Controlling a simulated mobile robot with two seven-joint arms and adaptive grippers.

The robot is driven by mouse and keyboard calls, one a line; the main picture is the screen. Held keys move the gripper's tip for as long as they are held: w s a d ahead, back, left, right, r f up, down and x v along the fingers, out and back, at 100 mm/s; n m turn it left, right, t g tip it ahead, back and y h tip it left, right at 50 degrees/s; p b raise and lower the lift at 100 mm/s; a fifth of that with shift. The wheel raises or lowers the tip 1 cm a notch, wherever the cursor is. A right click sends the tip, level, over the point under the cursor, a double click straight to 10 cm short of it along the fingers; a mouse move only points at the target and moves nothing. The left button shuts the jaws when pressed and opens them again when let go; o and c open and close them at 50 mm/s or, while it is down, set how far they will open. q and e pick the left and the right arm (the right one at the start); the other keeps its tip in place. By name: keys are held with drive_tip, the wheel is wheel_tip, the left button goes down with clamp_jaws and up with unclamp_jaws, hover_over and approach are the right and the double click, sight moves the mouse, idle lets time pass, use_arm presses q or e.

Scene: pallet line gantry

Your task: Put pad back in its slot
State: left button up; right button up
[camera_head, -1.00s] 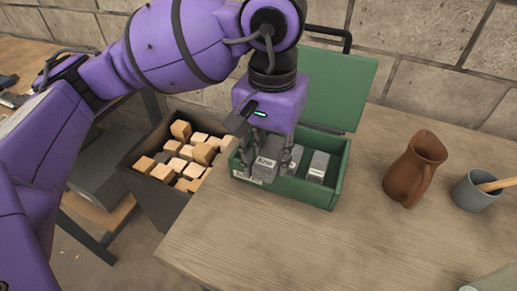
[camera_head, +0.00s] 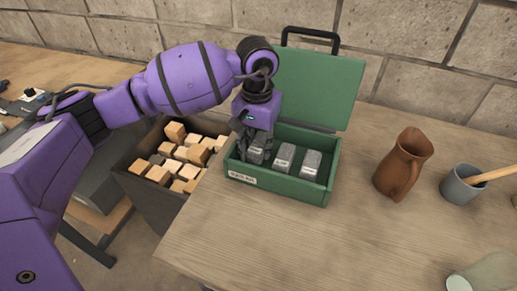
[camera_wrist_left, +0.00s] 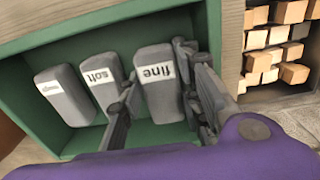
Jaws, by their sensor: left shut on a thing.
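A green box (camera_head: 277,185) with its lid (camera_head: 310,88) open stands on the table. My left gripper (camera_head: 254,153) points down into the left end of the box, shut on a grey pad (camera_head: 258,156). In the left wrist view the held pad (camera_wrist_left: 160,92) reads "fine", and my left gripper (camera_wrist_left: 157,66) has a finger on each side of it. I cannot tell if the pad rests on the box floor. Beside it lie a grey "soft" pad (camera_wrist_left: 102,77) and a grey pad (camera_wrist_left: 63,93), likely labelled "rough". My right gripper is out of view.
A dark bin (camera_head: 150,199) of wooden blocks (camera_head: 187,152) stands left of the green box. A brown jug (camera_head: 403,163) and a grey cup (camera_head: 461,187) with a wooden handle in it stand to the right. The table's front middle is clear.

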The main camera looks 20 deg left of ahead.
sight(257, 146)
use_arm(q)
drive_tip(key=shift+f, duration=1.15)
drive_tip(key=o, duration=0.8)
drive_tip(key=shift+r, duration=0.1)
drive_tip(key=shift+o, duration=0.2)
wheel_tip(257, 146, up, 12)
drive_tip(key=shift+r+b, duration=0.25)
drive_tip(key=shift+b, duration=0.1)
